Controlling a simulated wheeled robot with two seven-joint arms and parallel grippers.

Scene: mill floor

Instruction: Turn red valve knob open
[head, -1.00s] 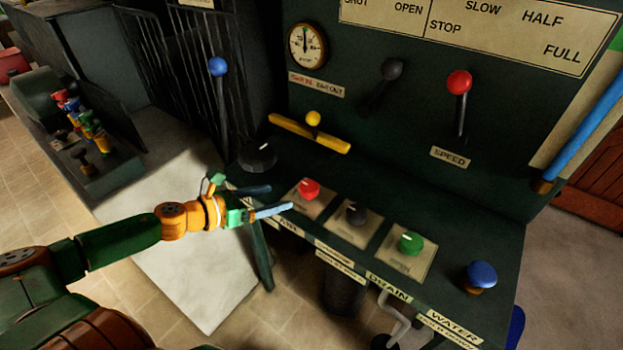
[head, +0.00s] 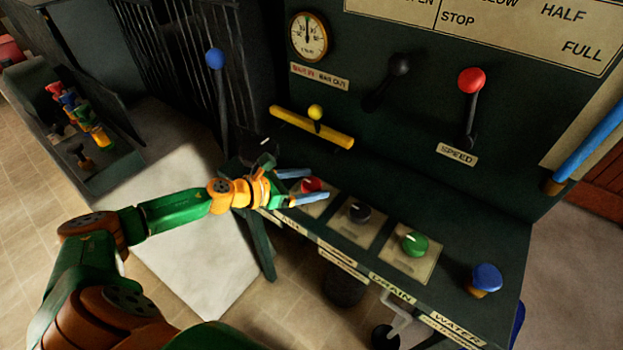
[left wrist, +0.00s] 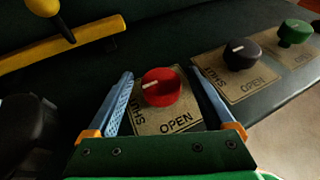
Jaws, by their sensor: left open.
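The red valve knob (head: 312,184) sits on a beige plate at the left end of the console's knob row. In the left wrist view the red knob (left wrist: 161,87) has a white pointer line directed to the left. Its plate (left wrist: 178,121) reads SHUT at the left and OPEN at the lower right. My left gripper (head: 312,186) is open, with one blue finger on each side of the knob. In the left wrist view the left gripper (left wrist: 165,90) shows gaps between both fingers and the knob. My right gripper is not in view.
A black knob (head: 358,212) and a green knob (head: 414,243) stand to the right, then a blue knob (head: 486,278). A dark round knob (head: 260,152) is close on the left. A yellow bar handle (head: 314,128) lies behind. Red-topped speed lever (head: 471,82) rises from the panel.

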